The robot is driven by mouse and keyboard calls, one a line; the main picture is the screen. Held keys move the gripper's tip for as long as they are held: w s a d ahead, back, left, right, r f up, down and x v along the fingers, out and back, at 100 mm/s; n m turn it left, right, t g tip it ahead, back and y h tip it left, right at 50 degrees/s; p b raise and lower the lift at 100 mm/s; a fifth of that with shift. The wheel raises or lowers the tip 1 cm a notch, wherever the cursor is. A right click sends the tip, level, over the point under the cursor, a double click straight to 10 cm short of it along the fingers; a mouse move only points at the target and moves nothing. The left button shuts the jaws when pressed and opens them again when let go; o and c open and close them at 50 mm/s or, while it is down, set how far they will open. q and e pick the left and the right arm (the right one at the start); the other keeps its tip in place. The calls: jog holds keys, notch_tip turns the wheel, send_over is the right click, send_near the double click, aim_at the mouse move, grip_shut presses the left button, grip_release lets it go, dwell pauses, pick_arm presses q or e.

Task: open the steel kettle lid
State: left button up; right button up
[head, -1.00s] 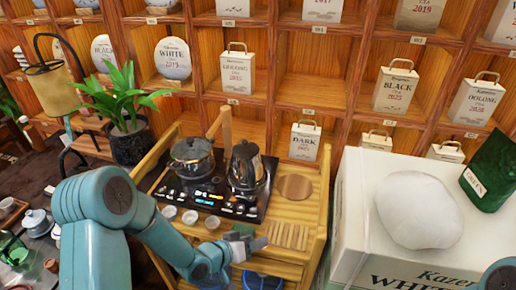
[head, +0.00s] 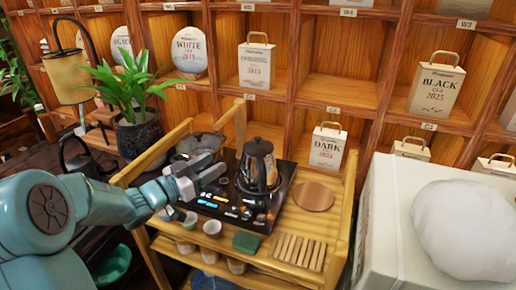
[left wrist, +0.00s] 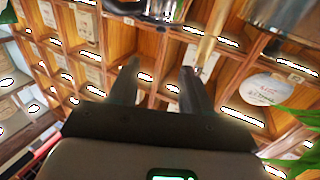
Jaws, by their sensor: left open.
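The steel kettle (head: 258,172) is dark and shiny and stands upright on the right half of the black cooktop (head: 222,212). Its lid (head: 258,147) looks closed on top. My left gripper (head: 207,172) is left of the kettle, above the cooktop, apart from the kettle and empty. It hides part of the pot behind it. In the left wrist view the two fingers (left wrist: 160,85) are spread with nothing between them. That view appears upside down and does not clearly show the kettle. My right gripper is out of view.
A lidded pot (head: 199,145) stands at the cooktop's left. Small cups (head: 212,228), a green block (head: 247,242), a slatted rack (head: 298,252) and a round wooden disc (head: 313,196) lie on the wooden cart (head: 262,258). A potted plant (head: 138,135) stands left.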

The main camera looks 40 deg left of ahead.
aim_at(253, 147)
pick_arm(q)
jog(key=w, duration=0.5)
jog(key=w+d+p, duration=0.1)
jog(key=w, duration=0.4)
jog(key=w+d+p, duration=0.1)
jog(key=w, duration=0.4)
jog(key=shift+w+d, duration=0.15)
jog(key=shift+w, duration=0.2)
jog(key=shift+f, duration=0.1)
grip_shut()
